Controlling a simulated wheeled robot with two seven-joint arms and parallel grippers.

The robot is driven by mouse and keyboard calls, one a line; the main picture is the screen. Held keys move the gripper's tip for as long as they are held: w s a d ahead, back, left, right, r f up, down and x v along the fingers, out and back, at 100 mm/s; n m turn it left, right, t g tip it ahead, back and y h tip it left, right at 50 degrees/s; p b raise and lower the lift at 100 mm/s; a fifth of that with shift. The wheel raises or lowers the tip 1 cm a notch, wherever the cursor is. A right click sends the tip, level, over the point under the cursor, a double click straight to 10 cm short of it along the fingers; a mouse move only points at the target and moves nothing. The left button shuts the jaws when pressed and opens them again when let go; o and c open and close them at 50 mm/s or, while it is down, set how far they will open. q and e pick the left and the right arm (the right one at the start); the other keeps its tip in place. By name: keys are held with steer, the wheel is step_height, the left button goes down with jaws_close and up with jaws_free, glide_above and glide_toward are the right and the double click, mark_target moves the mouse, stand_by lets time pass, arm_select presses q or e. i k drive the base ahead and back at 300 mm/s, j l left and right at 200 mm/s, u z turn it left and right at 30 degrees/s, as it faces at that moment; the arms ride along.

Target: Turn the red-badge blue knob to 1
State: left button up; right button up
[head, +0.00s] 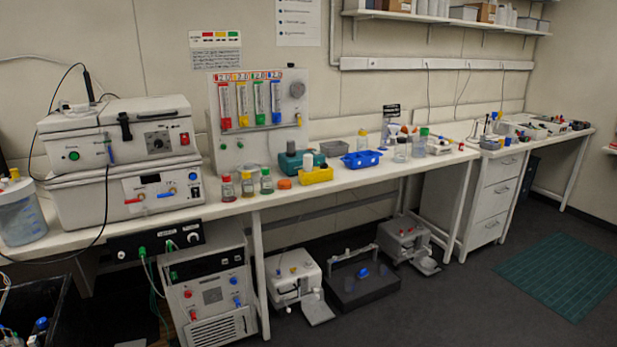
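Several blue knob-like parts show, and I cannot tell which one bears the red badge. One small blue knob (193,177) is on the front of the lower white shaker unit (85,207), left on the bench. A blue part (276,117) sits below the blue column of the upright flow-meter panel (290,137). That panel has red, yellow, green and blue columns with small coloured labels above. A blue knob (237,301) is on the grey floor unit (212,297). Any knob settings are too small to read. Neither of my grippers is in view.
The long white bench (340,181) carries bottles, a yellow tray (316,176) and a blue tray (362,159). Small white and dark devices stand on the floor beneath it. A green mat (560,275) lies on open floor at the right.

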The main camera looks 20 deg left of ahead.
mark_target(41, 323)
steer(key=i+j+u, duration=0.15)
steer(key=i+u, duration=0.2)
steer(key=u, duration=0.15)
steer(key=i+u, duration=0.7)
steer(key=u, duration=0.25)
steer(key=i+l+u, duration=0.3)
steer(key=u, duration=0.2)
steer(key=i+u, duration=0.25)
steer(key=u, duration=0.2)
steer(key=i+u, duration=0.25)
steer(key=u, duration=0.2)
steer(key=i+l+u, duration=0.1)
steer(key=i+u, duration=0.15)
steer(key=u, duration=0.15)
steer(key=i+l+u, duration=0.2)
steer(key=u, duration=0.25)
steer(key=i+l+u, duration=0.15)
steer(key=l+u, duration=0.15)
steer(key=u, duration=0.15)
steer(key=i+l+u, duration=0.15)
steer(key=l+u, duration=0.15)
steer(key=u, duration=0.15)
steer(key=i+u, duration=0.1)
steer(key=u, duration=0.35)
